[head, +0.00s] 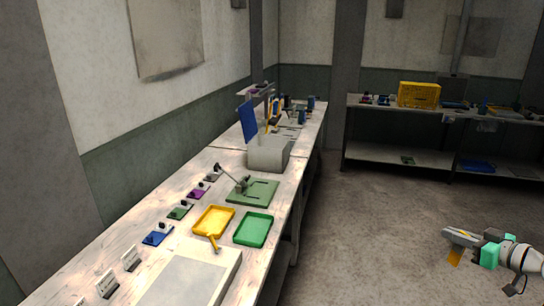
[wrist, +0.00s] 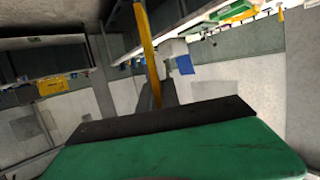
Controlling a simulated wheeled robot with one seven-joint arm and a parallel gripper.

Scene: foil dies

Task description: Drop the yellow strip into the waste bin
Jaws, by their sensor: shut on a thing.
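My gripper (head: 452,243) is at the right of the head view, out over the open floor and well away from the bench. It is shut on the yellow strip (head: 455,257), which hangs below the fingers. In the wrist view the strip (wrist: 148,45) shows as a long narrow yellow bar standing out from the dark fingers (wrist: 168,92). I cannot make out a waste bin in either view.
A long bench (head: 120,250) along the left wall carries a yellow tray (head: 213,210), a green tray (head: 253,230), a hand press (head: 255,192) and a grey box (head: 268,153). A back shelf (head: 400,155) holds a yellow crate (head: 418,94). The floor between is clear.

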